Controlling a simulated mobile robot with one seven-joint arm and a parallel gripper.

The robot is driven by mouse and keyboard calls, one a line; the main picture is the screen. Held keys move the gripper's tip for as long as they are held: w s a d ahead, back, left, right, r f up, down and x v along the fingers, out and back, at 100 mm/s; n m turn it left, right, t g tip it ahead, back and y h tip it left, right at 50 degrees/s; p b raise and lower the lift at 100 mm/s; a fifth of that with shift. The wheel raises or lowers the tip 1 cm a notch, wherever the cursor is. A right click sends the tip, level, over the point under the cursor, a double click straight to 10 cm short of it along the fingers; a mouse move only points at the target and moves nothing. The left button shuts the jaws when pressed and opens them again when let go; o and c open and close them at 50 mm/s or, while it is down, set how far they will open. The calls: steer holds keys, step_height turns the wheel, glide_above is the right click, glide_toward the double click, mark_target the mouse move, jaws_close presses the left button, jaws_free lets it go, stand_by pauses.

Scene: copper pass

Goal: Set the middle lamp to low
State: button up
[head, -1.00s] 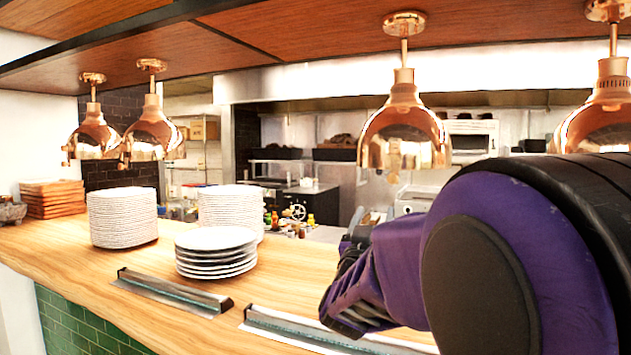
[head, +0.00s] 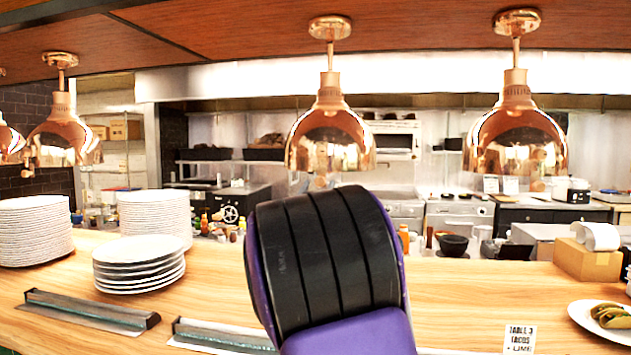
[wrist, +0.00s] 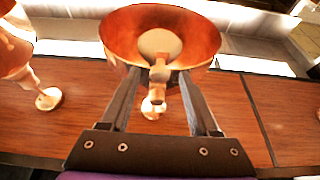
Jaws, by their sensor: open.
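Copper heat lamps hang in a row from the wooden canopy. In the head view one lamp (head: 330,138) hangs at the middle, with a small copper knob (head: 319,183) below its rim. In the wrist view my gripper (wrist: 158,72) is open, its two fingers pointing at a copper lamp (wrist: 115,32) seen from below. That lamp's knob (wrist: 160,76) shows between the fingertips; whether the fingers touch it I cannot tell. Which lamp of the row this is, I cannot tell for sure. My arm hides the gripper in the head view.
Another lamp (head: 516,135) hangs to the right, and one (head: 62,138) to the left with a further one cut off. Plate stacks (head: 140,262) stand on the wooden counter (head: 470,290). A box (head: 588,261) and a taco plate (head: 600,325) stand at right.

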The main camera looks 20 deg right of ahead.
mark_target(320, 183)
steer(key=shift+x, duration=1.5)
jaws_close()
stand_by(0.4)
